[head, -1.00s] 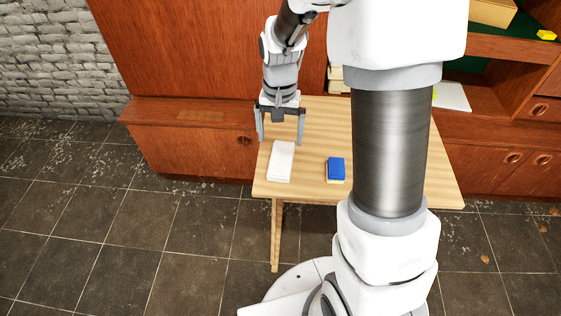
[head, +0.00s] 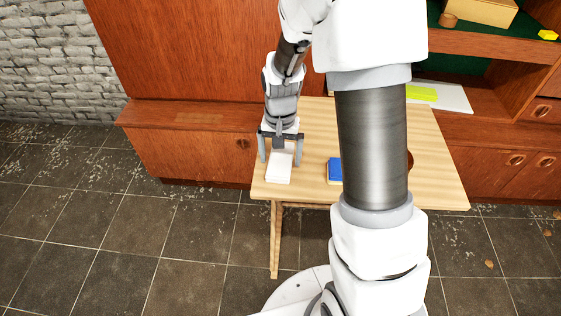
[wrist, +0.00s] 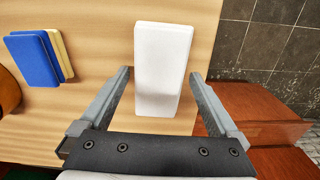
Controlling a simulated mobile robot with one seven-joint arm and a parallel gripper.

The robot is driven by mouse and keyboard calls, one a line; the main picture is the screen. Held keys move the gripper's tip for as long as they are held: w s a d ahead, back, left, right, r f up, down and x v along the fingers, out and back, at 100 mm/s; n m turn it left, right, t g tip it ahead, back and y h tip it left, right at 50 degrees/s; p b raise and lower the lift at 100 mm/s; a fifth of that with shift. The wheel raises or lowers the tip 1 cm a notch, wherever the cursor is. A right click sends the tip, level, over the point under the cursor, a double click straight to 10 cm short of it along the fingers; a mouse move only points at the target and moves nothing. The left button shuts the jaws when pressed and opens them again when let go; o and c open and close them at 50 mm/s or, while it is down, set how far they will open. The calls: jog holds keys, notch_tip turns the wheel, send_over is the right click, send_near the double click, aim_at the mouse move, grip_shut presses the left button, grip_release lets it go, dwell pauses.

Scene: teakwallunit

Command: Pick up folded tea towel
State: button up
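The folded tea towel is a white, flat rectangular block (head: 279,168) near the left edge of the light wooden table (head: 310,188). It also shows in the wrist view (wrist: 161,60), lying at the middle top. My gripper (head: 280,163) is open above its far end in the head view. In the wrist view my gripper's two fingers (wrist: 160,83) stand apart on either side of the towel's near end. A gap shows between each finger and the towel. I cannot tell the exact height of the fingertips above the table.
A blue and yellow sponge-like block (head: 334,171) lies to the right on the table, partly behind my arm. A brown round thing (wrist: 8,92) shows at the wrist view's left edge. A wooden cabinet (head: 190,150) stands behind the table. A white board with a green item (head: 421,94) lies at the back right.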

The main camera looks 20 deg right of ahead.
aim_at(280, 158)
jog(key=c, duration=1.1)
jog(key=shift+r, duration=0.1)
jog(key=shift+c, duration=0.2)
jog(key=shift+r+p, duration=0.3)
jog(key=shift+r, duration=0.35)
notch_tip(280, 158, up, 3)
jog(key=shift+f+p, duration=0.1)
jog(key=shift+p, duration=0.45)
jog(key=s+d+r+p, duration=0.2)
jog(key=s+d+r, duration=0.4)
jog(key=d, duration=0.4)
jog(key=shift+r, duration=0.4)
